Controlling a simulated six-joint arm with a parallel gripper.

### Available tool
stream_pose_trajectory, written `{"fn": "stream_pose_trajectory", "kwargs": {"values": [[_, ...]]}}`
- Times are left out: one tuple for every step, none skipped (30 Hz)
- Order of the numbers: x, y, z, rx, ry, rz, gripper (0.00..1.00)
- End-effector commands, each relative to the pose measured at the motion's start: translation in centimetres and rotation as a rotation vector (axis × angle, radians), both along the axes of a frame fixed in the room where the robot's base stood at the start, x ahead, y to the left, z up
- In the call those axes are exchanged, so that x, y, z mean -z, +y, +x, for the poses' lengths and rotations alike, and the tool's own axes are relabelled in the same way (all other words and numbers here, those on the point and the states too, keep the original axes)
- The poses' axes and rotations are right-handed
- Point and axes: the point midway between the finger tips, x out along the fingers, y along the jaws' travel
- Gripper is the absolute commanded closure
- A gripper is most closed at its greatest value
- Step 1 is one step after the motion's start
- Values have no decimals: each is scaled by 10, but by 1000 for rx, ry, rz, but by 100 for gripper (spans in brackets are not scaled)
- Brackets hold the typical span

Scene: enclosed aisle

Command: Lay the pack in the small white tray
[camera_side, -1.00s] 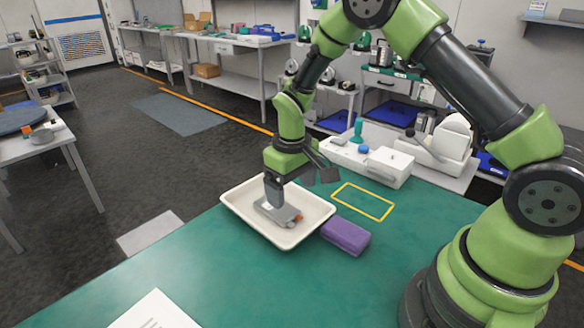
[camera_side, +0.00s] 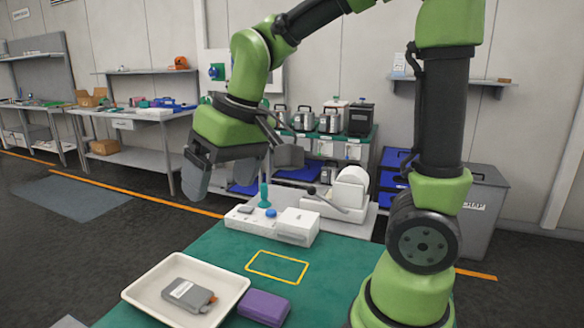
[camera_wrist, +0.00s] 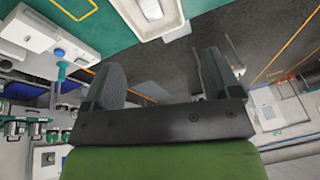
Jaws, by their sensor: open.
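The grey pack (camera_side: 189,296) with an orange corner lies flat inside the small white tray (camera_side: 137,288), its label facing up. The tray stands on the green table top. My gripper (camera_side: 221,182) is open and empty, raised well above the tray and apart from the pack. In the wrist view both fingers of my gripper (camera_wrist: 160,72) are spread with nothing between them. Part of the tray (camera_wrist: 172,28) shows at the top edge of that view.
A purple block (camera_side: 264,307) lies close to the tray's right side. A yellow outline (camera_side: 278,266) on the table is empty. Behind it stands a white fixture (camera_side: 297,227) with a blue knob and a green handle. Shelves with canisters stand farther back.

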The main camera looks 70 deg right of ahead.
Motion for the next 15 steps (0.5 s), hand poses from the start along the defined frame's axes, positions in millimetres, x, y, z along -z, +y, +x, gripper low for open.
{"fn": "stream_pose_trajectory", "kwargs": {"values": [[-13,2,-17,18,-50,18,17],[-18,4,-27,29,-74,30,17],[-24,5,-40,43,-105,47,17],[-28,7,-49,54,-127,59,17],[-30,8,-58,63,-149,71,17],[-33,9,-69,74,-175,86,17],[-34,10,-76,81,-192,97,17],[-35,11,-83,88,-208,106,17],[-35,12,-91,96,-228,119,17],[-35,13,-96,101,-242,126,17],[-35,14,-100,105,-252,134,17],[-34,14,-104,109,-264,141,17],[-34,15,-107,111,-270,145,17],[-34,15,-109,113,-275,148,17],[-34,15,-111,116,-279,152,17]]}}
